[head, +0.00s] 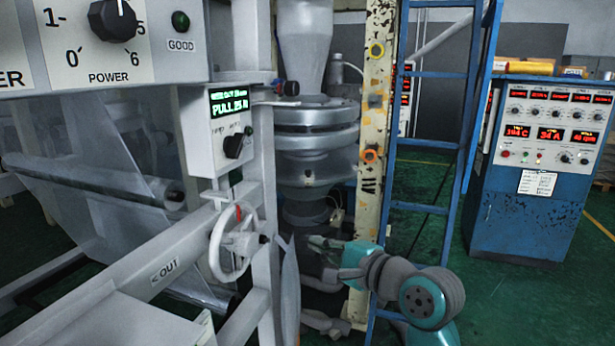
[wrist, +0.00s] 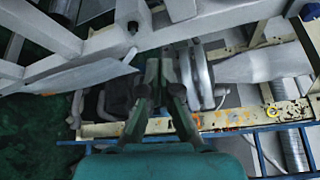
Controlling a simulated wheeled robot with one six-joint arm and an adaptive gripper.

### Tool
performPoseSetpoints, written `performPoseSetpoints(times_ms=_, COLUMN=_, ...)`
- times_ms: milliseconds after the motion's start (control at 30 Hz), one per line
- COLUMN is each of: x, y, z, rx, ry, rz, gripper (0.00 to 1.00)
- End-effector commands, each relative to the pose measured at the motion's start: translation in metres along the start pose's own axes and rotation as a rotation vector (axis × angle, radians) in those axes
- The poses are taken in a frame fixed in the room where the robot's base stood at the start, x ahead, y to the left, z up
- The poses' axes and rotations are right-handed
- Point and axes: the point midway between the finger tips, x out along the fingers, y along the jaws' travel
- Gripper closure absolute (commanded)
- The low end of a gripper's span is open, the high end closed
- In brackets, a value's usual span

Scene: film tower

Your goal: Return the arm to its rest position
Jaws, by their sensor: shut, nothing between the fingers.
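My arm shows at the bottom right of the centre in the head view, bent, with its end pointing left. My gripper (head: 318,241) is in front of the lower part of the grey film tower machine, to the right of the white handwheel (head: 233,240). In the wrist view my gripper (wrist: 158,68) reaches up from the bottom middle, its fingers shut with nothing between them. In the head view the fingers are small and partly lost against the dark machine behind.
A yellow post (head: 376,110) and a blue ladder (head: 432,140) stand close behind my arm. A blue control cabinet (head: 520,215) stands right. Green floor (head: 500,315) is clear before it.

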Motion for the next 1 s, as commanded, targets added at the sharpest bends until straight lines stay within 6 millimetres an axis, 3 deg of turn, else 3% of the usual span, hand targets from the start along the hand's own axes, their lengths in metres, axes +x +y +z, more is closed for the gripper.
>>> performPoseSetpoints(times_ms=33, x=-0.003, y=0.023, z=-0.009, rx=-0.012, ry=0.025, rz=0.0, gripper=1.0)
performPoseSetpoints(times_ms=100, x=-0.008, y=0.049, z=-0.019, rx=-0.042, ry=0.061, rz=-0.008, gripper=1.0)
performPoseSetpoints(times_ms=267, x=-0.025, y=0.108, z=-0.039, rx=-0.119, ry=0.145, rz=-0.014, gripper=1.0)
performPoseSetpoints(times_ms=500, x=-0.064, y=0.192, z=-0.057, rx=-0.258, ry=0.272, rz=0.004, gripper=1.0)
performPoseSetpoints(times_ms=733, x=-0.115, y=0.264, z=-0.062, rx=-0.418, ry=0.388, rz=0.052, gripper=1.0)
performPoseSetpoints(times_ms=1000, x=-0.185, y=0.334, z=-0.052, rx=-0.631, ry=0.501, rz=0.141, gripper=1.0)
